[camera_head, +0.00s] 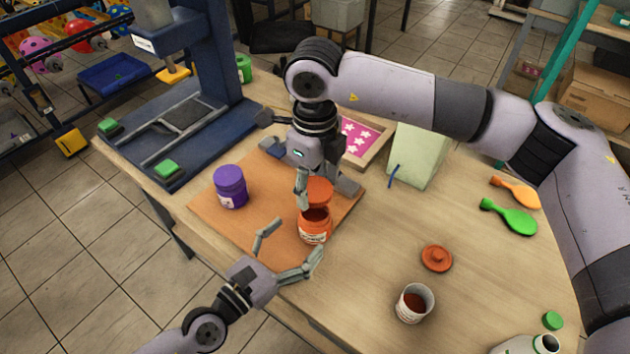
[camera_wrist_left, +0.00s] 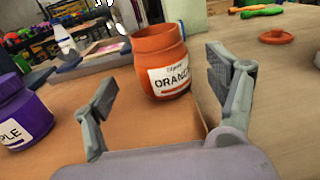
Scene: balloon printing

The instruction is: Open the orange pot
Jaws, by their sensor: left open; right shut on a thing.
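The orange pot (camera_head: 314,231) stands upright on the brown mat, its open mouth showing. It also stands beyond my left fingers in the left wrist view (camera_wrist_left: 162,60), with its label reading "ORANGE". An orange lid (camera_head: 319,189) is off the pot, just behind and above its rim. My right gripper (camera_head: 303,190) is shut on this lid; its far finger is partly hidden. My left gripper (camera_head: 292,246) is open and empty in front of the pot, with a finger to either side in the left wrist view (camera_wrist_left: 170,85), apart from the pot.
A purple pot (camera_head: 231,187) stands left on the brown mat (camera_head: 265,225). A reddish-orange lid (camera_head: 437,258) and a cup with dark red contents (camera_head: 414,303) are on the right. A blue press (camera_head: 200,130) stands at the back left. The table's right middle is fairly clear.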

